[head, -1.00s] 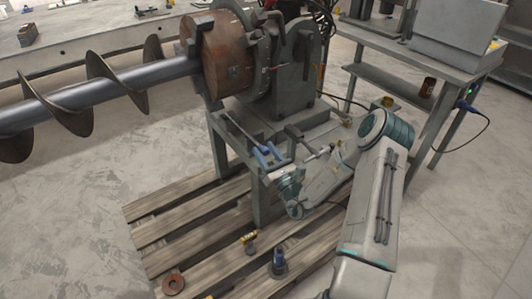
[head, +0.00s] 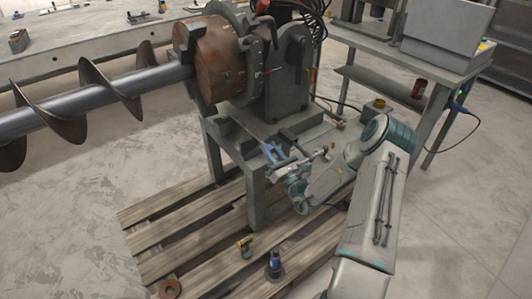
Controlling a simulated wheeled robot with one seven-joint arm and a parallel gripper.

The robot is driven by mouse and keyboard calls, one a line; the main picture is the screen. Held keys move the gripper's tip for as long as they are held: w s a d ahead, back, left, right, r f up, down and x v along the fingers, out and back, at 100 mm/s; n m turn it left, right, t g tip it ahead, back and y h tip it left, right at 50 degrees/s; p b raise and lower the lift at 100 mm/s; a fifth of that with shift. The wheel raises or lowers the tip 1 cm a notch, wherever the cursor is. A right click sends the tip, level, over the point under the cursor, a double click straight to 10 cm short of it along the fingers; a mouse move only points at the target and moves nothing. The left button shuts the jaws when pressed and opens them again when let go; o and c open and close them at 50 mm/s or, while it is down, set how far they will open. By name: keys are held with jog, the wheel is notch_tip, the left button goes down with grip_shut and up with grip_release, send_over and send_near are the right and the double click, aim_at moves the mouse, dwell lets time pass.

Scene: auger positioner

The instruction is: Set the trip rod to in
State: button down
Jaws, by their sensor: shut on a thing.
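The auger positioner (head: 290,75) stands on a grey steel stand, with the auger (head: 95,100) reaching out to the left. My gripper (head: 270,151), with blue fingers, is low at the front of the positioner, just above the stand's top. Its fingers are shut on a thin dark rod that looks like the trip rod (head: 252,135). Much of the rod is hidden by the fingers and the frame, so its exact setting is hard to tell. A T-shaped metal handle (head: 317,155) shows just right of the fingers.
A wooden pallet (head: 165,240) lies under the stand, with a blue-topped bottle (head: 275,264), a small yellow item (head: 244,243) and a rusty disc (head: 169,288) at its front. A grey bench (head: 400,50) stands at the back right. The floor at left is open.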

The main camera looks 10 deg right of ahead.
jog(key=shift+d, duration=0.25)
jog(key=c, duration=1.2)
grip_release()
jog(key=shift+w+d, duration=0.1)
jog(key=shift+d, duration=0.05)
jog(key=shift+s+f, duration=0.15)
jog(key=shift+s, duration=0.1)
jog(key=s+d, duration=0.2)
jog(key=s, duration=0.3)
jog(key=s+d+f, duration=0.1)
jog(key=s+d, duration=0.1)
jog(key=s, duration=0.3)
jog(key=s+d+p, duration=0.1)
jog(key=s, duration=0.4)
jog(key=shift+s+d+f, duration=0.1)
jog(key=shift+d+f, duration=0.2)
jog(key=shift+d, duration=0.1)
